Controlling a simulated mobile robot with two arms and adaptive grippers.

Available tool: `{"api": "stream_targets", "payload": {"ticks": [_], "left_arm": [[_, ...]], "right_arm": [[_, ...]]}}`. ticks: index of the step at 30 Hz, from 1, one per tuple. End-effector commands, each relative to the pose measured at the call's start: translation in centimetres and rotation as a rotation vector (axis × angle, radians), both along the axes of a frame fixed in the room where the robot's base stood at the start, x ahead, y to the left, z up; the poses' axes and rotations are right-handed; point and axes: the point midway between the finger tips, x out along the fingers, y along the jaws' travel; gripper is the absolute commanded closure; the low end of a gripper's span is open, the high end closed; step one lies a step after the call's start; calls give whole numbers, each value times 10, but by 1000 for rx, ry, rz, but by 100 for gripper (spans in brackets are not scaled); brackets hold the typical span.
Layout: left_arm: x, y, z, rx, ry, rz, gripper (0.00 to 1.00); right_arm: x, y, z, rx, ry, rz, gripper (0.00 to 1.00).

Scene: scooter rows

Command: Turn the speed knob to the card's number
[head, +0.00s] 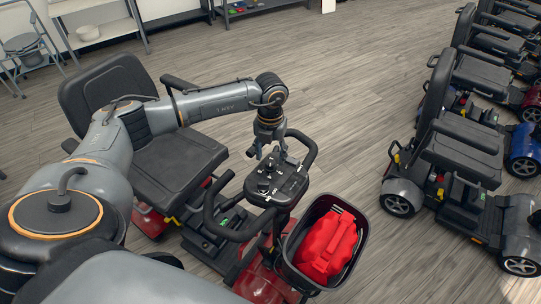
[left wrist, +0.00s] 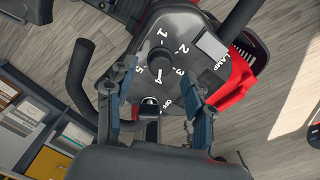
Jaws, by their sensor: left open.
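The scooter's black control console (head: 290,184) sits between its handlebars, with small dark knobs on top. In the left wrist view the console face (left wrist: 190,22) carries white numbers 1 to 5 around a dark round area (left wrist: 157,59), which looks like the speed knob; its pointer is not clear. A dark, shiny-topped control (left wrist: 150,105) sits lower, beside the "OFF" marking. My left gripper (head: 268,150) is over the console's far end, pointing down. Its two fingers (left wrist: 162,95) are apart, with nothing gripped between them. I cannot make out a card. My right gripper is out of view.
A front basket (head: 364,246) holding a red bag (head: 326,243) is close to the console. The handlebar (head: 236,232) curves around it. Other scooters (head: 465,150) stand in a row at the right, with open floor between.

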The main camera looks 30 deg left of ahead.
Motion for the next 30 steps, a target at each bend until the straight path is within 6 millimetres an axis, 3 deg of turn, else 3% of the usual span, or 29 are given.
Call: {"api": "stream_targets", "payload": {"ticks": [6,16,24,30], "left_arm": [[0,0,-21,-1,1,1,47],[0,0,-24,-1,0,0,47],[0,0,-24,-2,-1,0,100],[0,0,-24,-2,-1,8,100]], "right_arm": [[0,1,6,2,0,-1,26],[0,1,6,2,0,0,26],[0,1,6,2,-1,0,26],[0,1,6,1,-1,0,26]]}}
